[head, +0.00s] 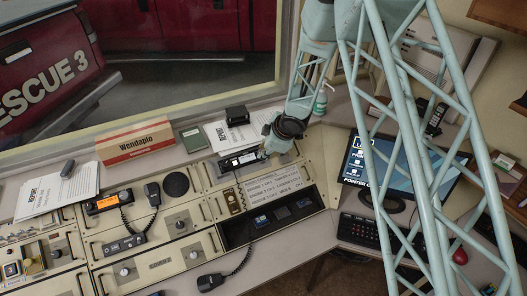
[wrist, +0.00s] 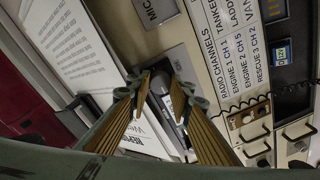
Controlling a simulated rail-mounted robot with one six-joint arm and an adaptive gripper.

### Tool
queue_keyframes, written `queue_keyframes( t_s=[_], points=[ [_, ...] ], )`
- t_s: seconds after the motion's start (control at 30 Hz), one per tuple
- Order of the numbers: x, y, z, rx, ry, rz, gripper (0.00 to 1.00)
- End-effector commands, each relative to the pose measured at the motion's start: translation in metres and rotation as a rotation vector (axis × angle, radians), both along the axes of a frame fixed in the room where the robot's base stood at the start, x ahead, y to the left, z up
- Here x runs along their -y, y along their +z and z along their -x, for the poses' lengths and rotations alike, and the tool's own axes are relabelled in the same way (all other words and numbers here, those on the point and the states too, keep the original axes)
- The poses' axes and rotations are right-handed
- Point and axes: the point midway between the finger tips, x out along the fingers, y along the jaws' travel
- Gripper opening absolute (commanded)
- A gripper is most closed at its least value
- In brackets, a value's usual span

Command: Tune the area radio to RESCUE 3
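My gripper (head: 268,152) is low over the upper middle of the console. In the wrist view its fingertips (wrist: 163,92) are apart, with a dark panel and a grey part (wrist: 170,108) showing between them; I cannot tell whether they touch it. A radio with an orange display (head: 108,203) sits at the console's left; I cannot read it or tell whether it is the area radio.
A hand microphone (head: 153,192) on a coiled cord and a round speaker (head: 176,184) stand left. Another microphone (head: 210,282) lies at the front edge. A Wendaplo box (head: 136,142) and papers (head: 58,190) are behind. A monitor (head: 400,170) and keyboard (head: 380,235) stand right.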

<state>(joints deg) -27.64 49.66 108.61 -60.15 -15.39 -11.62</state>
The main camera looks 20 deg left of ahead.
Motion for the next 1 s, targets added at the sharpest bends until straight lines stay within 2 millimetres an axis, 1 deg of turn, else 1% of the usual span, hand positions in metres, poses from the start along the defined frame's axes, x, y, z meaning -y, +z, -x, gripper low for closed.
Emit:
queue_keyframes(
  t_s=[0.27, 0.47, 1.0],
  points=[
    [0.0003, 0.0002, 0.0003, -0.010, -0.022, -0.009, 0.09],
    [0.0004, 0.0006, 0.0006, -0.042, -0.089, -0.041, 0.09],
    [0.0011, 0.0002, 0.0009, -0.188, -0.410, -0.189, 0.09]
  ],
)
